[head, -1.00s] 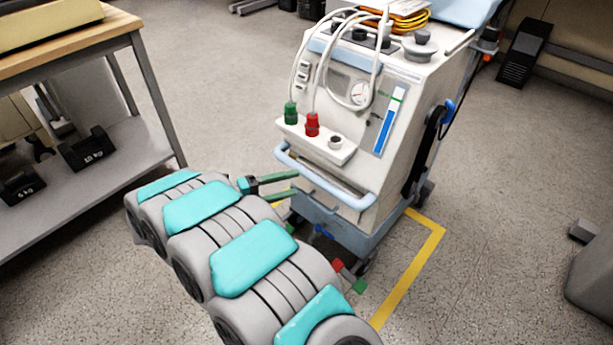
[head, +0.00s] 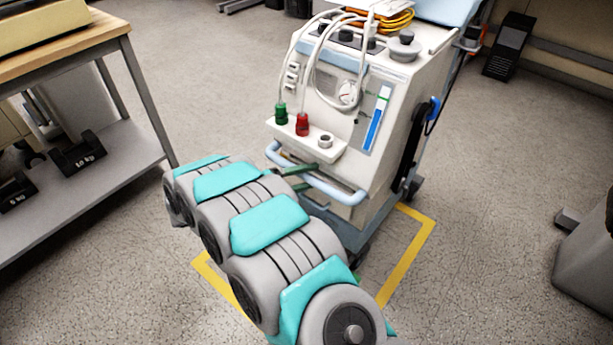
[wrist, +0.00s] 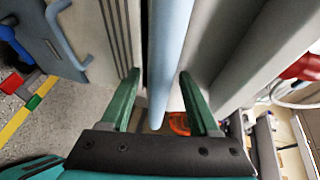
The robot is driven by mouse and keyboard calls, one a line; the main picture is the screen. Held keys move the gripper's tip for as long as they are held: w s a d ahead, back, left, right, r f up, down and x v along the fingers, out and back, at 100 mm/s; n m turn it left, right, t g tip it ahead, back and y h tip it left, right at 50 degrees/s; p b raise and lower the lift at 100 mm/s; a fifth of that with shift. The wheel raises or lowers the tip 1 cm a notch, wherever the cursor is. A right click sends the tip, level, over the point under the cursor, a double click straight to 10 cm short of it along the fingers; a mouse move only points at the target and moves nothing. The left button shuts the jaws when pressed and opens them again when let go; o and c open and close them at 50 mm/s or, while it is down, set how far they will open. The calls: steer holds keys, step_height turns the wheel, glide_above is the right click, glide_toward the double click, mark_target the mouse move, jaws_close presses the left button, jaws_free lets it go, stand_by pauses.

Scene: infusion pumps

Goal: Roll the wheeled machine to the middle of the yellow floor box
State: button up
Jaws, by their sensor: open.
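The wheeled machine (head: 350,140), a white cart with a pale blue handle bar (head: 325,187) across its front, stands upright over the back part of the yellow floor box (head: 405,268). The box's tape shows on the right and at the front left; my arm hides part of it. My gripper (head: 303,178) is at the handle, in front of the machine. In the wrist view, my gripper's (wrist: 159,76) two green fingers are open, one on each side of the handle bar (wrist: 167,60), with gaps on both sides. Most of the machine's wheels are hidden.
A workbench (head: 115,28) with weights on its lower shelf (head: 100,185) stands to the left. A grey object (head: 585,245) is at the right edge. A dark pedal-like item (head: 509,47) stands by the back wall.

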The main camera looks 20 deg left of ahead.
jaws_close()
stand_by(0.5)
stand_by(0.9)
